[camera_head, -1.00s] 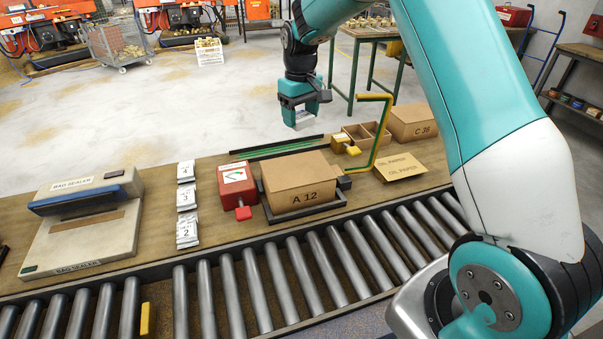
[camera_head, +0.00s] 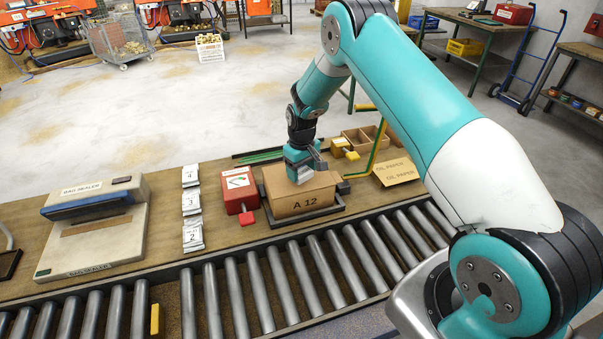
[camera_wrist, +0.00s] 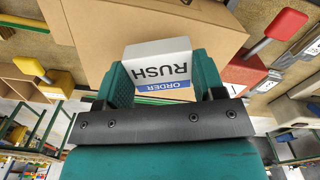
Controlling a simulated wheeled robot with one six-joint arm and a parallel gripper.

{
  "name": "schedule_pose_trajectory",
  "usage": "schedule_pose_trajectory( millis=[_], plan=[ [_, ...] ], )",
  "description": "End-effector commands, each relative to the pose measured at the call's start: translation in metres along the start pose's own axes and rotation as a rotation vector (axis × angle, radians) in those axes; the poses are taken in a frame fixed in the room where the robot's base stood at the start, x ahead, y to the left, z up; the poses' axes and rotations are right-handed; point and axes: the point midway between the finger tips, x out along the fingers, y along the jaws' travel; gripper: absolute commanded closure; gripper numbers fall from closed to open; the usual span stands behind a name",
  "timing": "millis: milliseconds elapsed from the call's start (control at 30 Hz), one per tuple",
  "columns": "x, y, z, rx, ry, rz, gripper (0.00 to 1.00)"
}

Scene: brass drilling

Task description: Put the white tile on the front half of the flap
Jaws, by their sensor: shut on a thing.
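The white tile (camera_wrist: 158,55), printed "RUSH" with a blue "ORDER" strip, is held between the teal fingers of my gripper (camera_wrist: 162,78). It also shows as a small pale piece in the head view (camera_head: 304,175), below my gripper (camera_head: 302,165). My gripper is shut on it, over the top of the cardboard box marked A 12 (camera_head: 303,204). The box top, its flap (camera_wrist: 95,30), lies behind the tile in the wrist view. I cannot tell whether the tile touches it. My gripper hides part of the top.
The box stands in a dark frame (camera_head: 327,211) on the wooden bench. A red device (camera_head: 238,188) is close on its left. A yellow block (camera_head: 345,148), a green crank and an oil paper sheet (camera_head: 396,172) are on the right. The roller conveyor (camera_head: 300,265) runs in front.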

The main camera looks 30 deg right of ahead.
Motion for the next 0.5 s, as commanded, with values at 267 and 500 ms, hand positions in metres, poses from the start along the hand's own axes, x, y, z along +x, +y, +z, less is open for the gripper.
schedule_pose_trajectory(
  millis=[267, 500],
  plan=[
    [0.026, 0.0, 0.0, 0.0, -0.001, 0.0, 0.61],
    [0.028, 0.0, 0.0, 0.0, -0.001, 0.0, 0.61]
  ],
)
